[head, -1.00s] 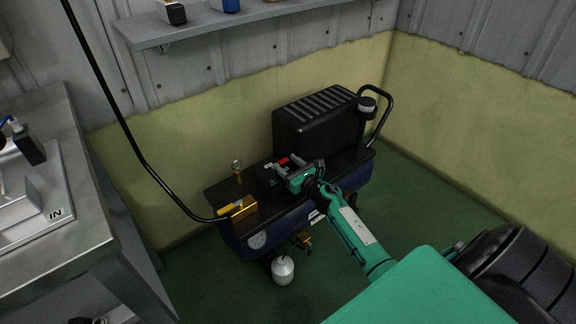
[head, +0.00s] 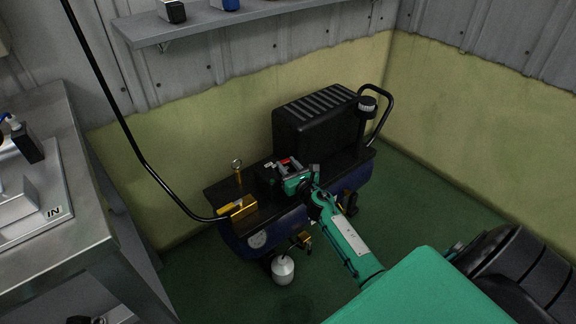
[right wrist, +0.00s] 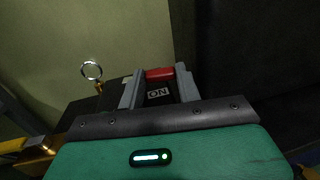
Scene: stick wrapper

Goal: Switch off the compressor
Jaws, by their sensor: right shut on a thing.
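The compressor has a dark blue tank (head: 262,229) with a black motor cover (head: 318,121) on top, and stands on the green floor against the yellow wall. A red switch (right wrist: 160,73) sits on its top, with an "ON" label (right wrist: 158,93) in front of it in the right wrist view. My right gripper (head: 286,164) reaches over the tank from the right and is shut on the red switch, which shows between its grey fingers. In the head view the switch is small and partly hidden by the gripper. My left gripper is not in view.
A brass fitting with a yellow lever (head: 237,208) joins a black hose (head: 124,125) left of the gripper. A ring-topped brass part (head: 237,170) stands close by. A metal table (head: 60,250) is at left and a shelf (head: 225,22) above.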

